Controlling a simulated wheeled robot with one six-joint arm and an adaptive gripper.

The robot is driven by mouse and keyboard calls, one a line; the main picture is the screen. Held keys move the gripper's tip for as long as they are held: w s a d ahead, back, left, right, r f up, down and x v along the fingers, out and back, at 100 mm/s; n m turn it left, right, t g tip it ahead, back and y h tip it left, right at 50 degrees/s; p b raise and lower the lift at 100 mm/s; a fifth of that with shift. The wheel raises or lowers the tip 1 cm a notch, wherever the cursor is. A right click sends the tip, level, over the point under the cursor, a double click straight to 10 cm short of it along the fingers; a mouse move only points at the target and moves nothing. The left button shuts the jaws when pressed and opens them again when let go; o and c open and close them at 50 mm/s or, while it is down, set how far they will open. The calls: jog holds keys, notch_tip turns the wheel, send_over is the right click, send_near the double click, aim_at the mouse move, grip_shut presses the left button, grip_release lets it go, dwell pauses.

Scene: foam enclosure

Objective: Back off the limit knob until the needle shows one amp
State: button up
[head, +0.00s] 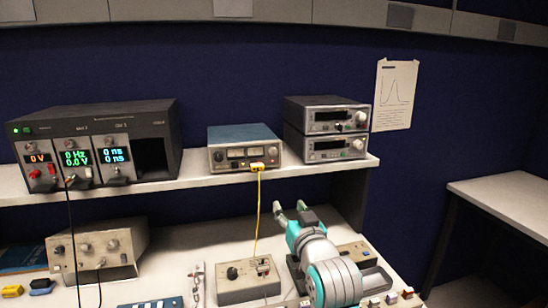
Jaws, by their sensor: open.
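A blue-grey instrument (244,135) with two small meter windows (245,152) stands in the middle of the shelf. The needles are too small to read. A dark round knob (218,156) sits at the left of its front, and a yellow plug (257,166) is in its lower front. A grey box (250,290) on the bench below has a black knob (232,272) and the yellow cable's lower end. I cannot tell which knob is the limit knob. My gripper (290,207) is open and empty, below and right of the blue-grey instrument, apart from both knobs.
A black modular rack (95,118) with lit displays stands at shelf left, two stacked instruments (328,128) at right. The shelf edge (200,183) overhangs the bench. A beige instrument (98,250) stands at bench left. The yellow cable (258,215) hangs left of my gripper.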

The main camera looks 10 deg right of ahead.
send_near(274, 153)
jog(key=w, duration=0.8)
jog(key=shift+w, duration=0.35)
grip_shut()
